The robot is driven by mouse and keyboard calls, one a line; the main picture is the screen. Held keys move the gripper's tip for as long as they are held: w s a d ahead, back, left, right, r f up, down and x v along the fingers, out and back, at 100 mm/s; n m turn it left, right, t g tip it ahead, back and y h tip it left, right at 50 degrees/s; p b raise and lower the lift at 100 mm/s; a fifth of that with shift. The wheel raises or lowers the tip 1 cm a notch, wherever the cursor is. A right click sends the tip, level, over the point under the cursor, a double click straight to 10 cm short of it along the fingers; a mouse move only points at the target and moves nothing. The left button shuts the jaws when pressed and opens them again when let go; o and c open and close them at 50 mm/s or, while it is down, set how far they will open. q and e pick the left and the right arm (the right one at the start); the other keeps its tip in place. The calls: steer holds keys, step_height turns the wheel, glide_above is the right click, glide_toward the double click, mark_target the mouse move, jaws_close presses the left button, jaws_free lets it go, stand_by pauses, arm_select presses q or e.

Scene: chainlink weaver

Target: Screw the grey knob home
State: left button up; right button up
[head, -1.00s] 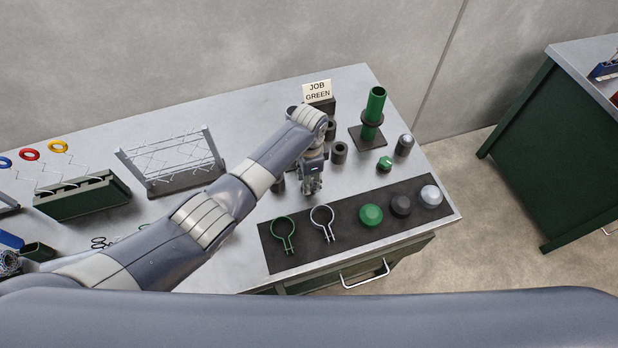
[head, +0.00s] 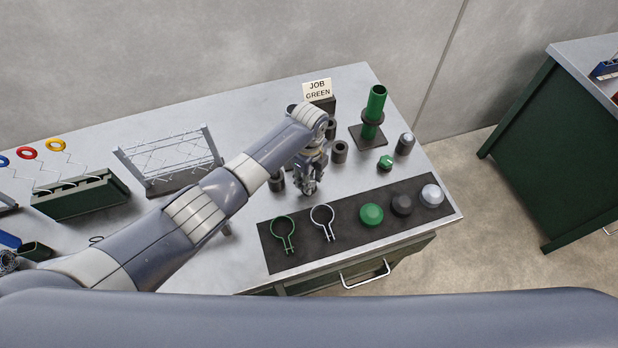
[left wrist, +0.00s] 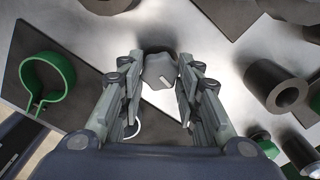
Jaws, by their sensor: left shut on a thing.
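A dark round edge shows just behind the knob; whether the knob sits on something is hard to tell. In the head view the gripper hides the knob. My right gripper is not in view.
The dark mat (head: 330,252) holds a green ring clamp (head: 283,232), a pale ring clamp (head: 323,220) and green, dark and light domes. Dark cylinders (head: 339,152), a small green knob (head: 385,162) and a green post (head: 375,105) stand close behind and right.

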arm_select(q)
steer(key=m+b, duration=0.1)
steer(key=m, duration=0.3)
steer(key=shift+f+m, duration=0.1)
steer(key=shift+m, duration=0.2)
steer(key=m+b, duration=0.1)
steer(key=m, duration=0.3)
steer(key=shift+m+b, duration=0.3)
steer(key=shift+b, duration=0.1)
steer(key=o, duration=1.1)
step_height(320, 180, up, 12)
steer(key=shift+r, duration=0.1)
